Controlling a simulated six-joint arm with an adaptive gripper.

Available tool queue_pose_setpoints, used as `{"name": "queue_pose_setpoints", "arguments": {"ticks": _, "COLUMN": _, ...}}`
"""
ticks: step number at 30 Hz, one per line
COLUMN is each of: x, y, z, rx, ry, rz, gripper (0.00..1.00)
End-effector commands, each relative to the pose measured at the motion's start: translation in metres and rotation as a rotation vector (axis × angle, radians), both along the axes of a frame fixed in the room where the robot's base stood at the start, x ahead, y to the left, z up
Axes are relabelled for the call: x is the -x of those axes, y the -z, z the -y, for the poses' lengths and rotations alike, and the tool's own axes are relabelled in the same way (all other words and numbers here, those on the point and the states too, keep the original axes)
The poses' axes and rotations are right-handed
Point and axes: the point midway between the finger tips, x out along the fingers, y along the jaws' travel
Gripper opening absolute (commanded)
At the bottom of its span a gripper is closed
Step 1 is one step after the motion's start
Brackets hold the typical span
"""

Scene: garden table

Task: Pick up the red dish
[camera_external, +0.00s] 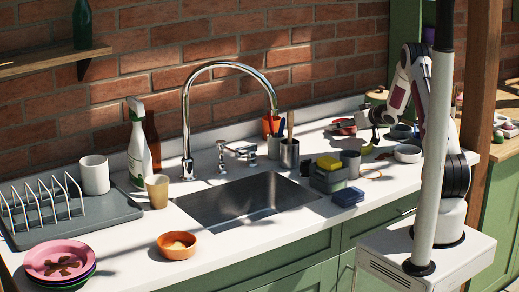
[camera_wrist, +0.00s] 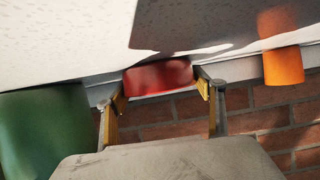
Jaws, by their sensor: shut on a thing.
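The red dish (camera_wrist: 158,75) is in the wrist view, between the two fingers of my gripper (camera_wrist: 160,86), one at each side of it. My gripper is shut on it. In the external view the red dish (camera_external: 342,128) shows small at the back of the white counter, near the wall. My gripper (camera_external: 352,123) reaches it there from the right. I cannot tell whether the dish still touches the counter.
An orange cup (camera_wrist: 283,66) stands to one side of the dish, and a green object (camera_wrist: 45,130) to the other. In the external view a caddy with a yellow sponge (camera_external: 329,163) is in front. The brick wall (camera_external: 240,55) is close behind.

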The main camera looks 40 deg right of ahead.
Motion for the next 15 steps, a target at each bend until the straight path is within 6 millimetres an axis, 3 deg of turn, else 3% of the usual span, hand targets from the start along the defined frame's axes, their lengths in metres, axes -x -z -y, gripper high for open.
{"name": "queue_pose_setpoints", "arguments": {"ticks": 8, "x": 0.0, "y": -0.008, "z": 0.0, "rx": 0.001, "ry": 0.0, "rz": 0.002, "gripper": 0.44}}
{"name": "queue_pose_setpoints", "arguments": {"ticks": 15, "x": -0.001, "y": -0.033, "z": 0.0, "rx": 0.003, "ry": -0.001, "rz": 0.004, "gripper": 0.44}}
